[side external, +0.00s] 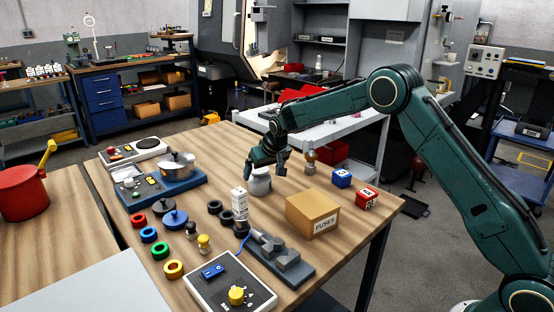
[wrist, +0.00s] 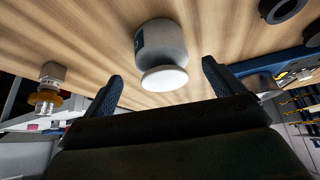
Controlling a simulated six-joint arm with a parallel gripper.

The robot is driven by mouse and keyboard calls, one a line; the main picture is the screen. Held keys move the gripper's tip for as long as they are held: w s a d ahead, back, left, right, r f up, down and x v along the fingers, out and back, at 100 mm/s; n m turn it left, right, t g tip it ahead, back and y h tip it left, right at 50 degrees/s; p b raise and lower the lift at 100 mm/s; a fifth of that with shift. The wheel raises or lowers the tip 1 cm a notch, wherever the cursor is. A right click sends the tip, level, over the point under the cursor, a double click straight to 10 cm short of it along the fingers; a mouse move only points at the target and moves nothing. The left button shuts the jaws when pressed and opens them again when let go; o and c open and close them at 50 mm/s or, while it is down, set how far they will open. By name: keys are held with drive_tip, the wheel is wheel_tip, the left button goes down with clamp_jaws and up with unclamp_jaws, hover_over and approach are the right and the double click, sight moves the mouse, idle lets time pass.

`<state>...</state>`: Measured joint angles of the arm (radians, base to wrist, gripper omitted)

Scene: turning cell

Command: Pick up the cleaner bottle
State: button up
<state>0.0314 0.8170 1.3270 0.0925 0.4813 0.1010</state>
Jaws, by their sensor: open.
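A squat grey bottle with a white round cap and a dark blue label (wrist: 162,50) stands on the wooden table; it looks like the cleaner bottle, though I cannot read its label. In the side view this bottle (side external: 260,185) is directly below my gripper (side external: 268,160), which partly hides its top. In the wrist view my gripper (wrist: 161,78) is open, with one fingertip on each side of the bottle's cap and a gap on both sides. Nothing is held.
A small metal and amber fitting (side external: 310,162) stands right of the bottle. A blue box (side external: 342,177), a red box (side external: 366,199) and a cardboard fuse box (side external: 313,214) are to the right. Dark rings (side external: 214,206) and a white tower (side external: 239,205) stand in front.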

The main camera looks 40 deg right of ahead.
sight(259, 177)
drive_tip(key=shift+x, duration=2.6)
drive_tip(key=shift+a, duration=0.15)
drive_tip(key=c, duration=1.4)
drive_tip(key=shift+w+r, duration=0.1)
